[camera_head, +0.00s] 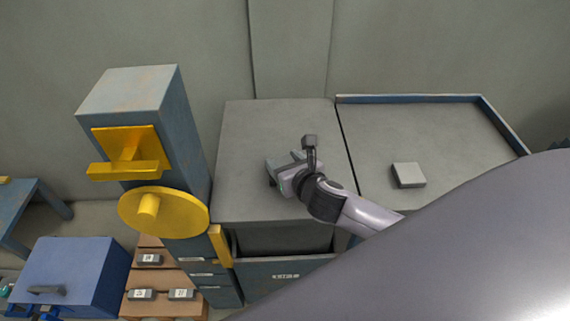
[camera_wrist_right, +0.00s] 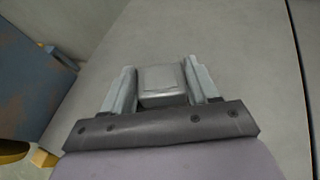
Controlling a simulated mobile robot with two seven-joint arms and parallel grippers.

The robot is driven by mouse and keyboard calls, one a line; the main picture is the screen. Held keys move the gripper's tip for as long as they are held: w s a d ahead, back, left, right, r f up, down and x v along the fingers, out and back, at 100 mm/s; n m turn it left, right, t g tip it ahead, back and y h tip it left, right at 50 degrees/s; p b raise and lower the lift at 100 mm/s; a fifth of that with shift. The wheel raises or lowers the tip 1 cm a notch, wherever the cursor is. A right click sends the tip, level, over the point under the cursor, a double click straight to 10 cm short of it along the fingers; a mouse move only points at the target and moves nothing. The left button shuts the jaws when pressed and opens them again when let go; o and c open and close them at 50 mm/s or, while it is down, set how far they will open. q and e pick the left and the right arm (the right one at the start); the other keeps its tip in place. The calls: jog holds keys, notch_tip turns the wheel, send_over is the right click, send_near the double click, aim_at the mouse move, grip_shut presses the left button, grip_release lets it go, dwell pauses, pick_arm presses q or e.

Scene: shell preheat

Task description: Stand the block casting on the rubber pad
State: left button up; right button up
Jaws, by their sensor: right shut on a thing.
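My right gripper (camera_head: 280,167) is over the grey worktop, left of the seam between worktop and tray. In the right wrist view its two fingers (camera_wrist_right: 163,92) are shut on a grey block casting (camera_wrist_right: 162,82) with a raised rectangular face. The gripper largely hides the casting in the head view. I cannot tell whether its underside touches the worktop. A second grey block (camera_head: 408,175) lies in the rimmed tray to the right. I cannot make out a separate rubber pad. My left gripper is not in view.
The grey worktop (camera_head: 245,135) is clear around the gripper. The blue-rimmed tray (camera_head: 450,130) is mostly empty. A blue-grey column machine (camera_head: 185,140) with a yellow wheel (camera_head: 180,212) stands left. A blue box (camera_head: 75,270) and wooden steps with small labelled blocks (camera_head: 150,295) are at lower left.

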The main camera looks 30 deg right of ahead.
jog(key=o, duration=1.1)
jog(key=shift+f, duration=0.1)
jog(key=shift+o, duration=0.2)
jog(key=shift+s+r, duration=0.1)
jog(key=shift+r, duration=0.1)
jog(key=p+v, duration=0.1)
jog(key=v, duration=1)
jog(key=shift+s, duration=0.35)
